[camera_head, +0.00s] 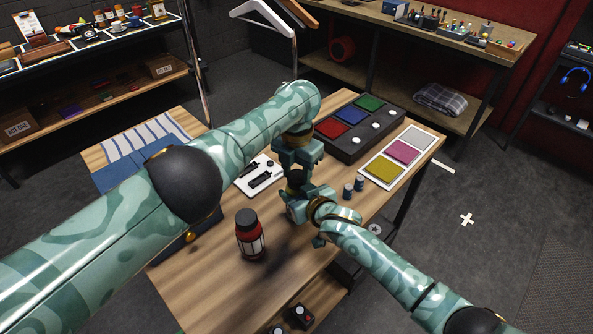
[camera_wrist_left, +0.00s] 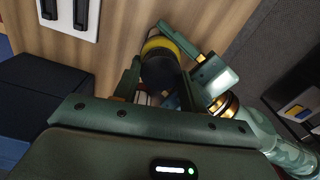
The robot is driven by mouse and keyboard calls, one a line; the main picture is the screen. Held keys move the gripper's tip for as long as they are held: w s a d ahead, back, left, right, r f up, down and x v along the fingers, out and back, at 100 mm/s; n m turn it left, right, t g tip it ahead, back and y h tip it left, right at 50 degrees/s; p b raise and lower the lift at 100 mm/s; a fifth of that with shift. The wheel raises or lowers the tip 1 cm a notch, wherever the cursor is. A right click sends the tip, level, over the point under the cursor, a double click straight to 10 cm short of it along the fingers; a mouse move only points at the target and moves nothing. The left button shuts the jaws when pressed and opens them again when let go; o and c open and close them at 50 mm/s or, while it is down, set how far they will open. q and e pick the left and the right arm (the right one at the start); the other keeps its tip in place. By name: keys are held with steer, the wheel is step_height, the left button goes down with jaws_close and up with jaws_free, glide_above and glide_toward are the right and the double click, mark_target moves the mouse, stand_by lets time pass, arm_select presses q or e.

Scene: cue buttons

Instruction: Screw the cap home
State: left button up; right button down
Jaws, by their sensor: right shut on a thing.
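A red bottle (camera_head: 250,240) with a pale label and a black cap (camera_head: 246,217) stands upright on the table. My left gripper (camera_head: 297,160) is above my right gripper (camera_head: 297,188), near the middle of the table. In the left wrist view, a dark round thing (camera_wrist_left: 160,72) with a yellow band lies between my left gripper's spread fingers (camera_wrist_left: 158,85). My right gripper (camera_wrist_left: 195,62) comes in from the right and is shut on this dark thing. My grippers hide most of it in the head view, so I cannot tell exactly what it is.
A white plate with black parts (camera_head: 259,176) lies left of the grippers. A dark console (camera_head: 350,146) with red, blue and green buttons and a white panel (camera_head: 417,142) are behind. The table front (camera_head: 215,285) is clear.

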arm_select(q)
steer(key=o, duration=0.4)
steer(key=shift+d, duration=0.1)
steer(key=shift+s+d+r, duration=0.1)
steer(key=shift+d+r, duration=0.05)
step_height(320, 180, up, 5)
steer(key=shift+f, duration=0.1)
steer(key=shift+c, duration=0.3)
arm_select(e)
steer(key=shift+s+d+f, duration=0.1)
steer(key=shift+d+f, duration=0.15)
steer(key=shift+f, duration=0.15)
arm_select(q)
steer(key=shift+o, duration=0.3)
arm_select(e)
steer(key=shift+r, duration=0.1)
arm_select(q)
steer(key=o, duration=0.6)
steer(key=shift+f, duration=0.15)
steer(key=shift+c, duration=0.2)
arm_select(e)
steer(key=shift+a+r, duration=0.1)
arm_select(q)
steer(key=shift+a+f, duration=0.1)
steer(key=shift+a, duration=0.15)
arm_select(e)
steer(key=shift+a, duration=0.1)
steer(key=shift+r, duration=0.1)
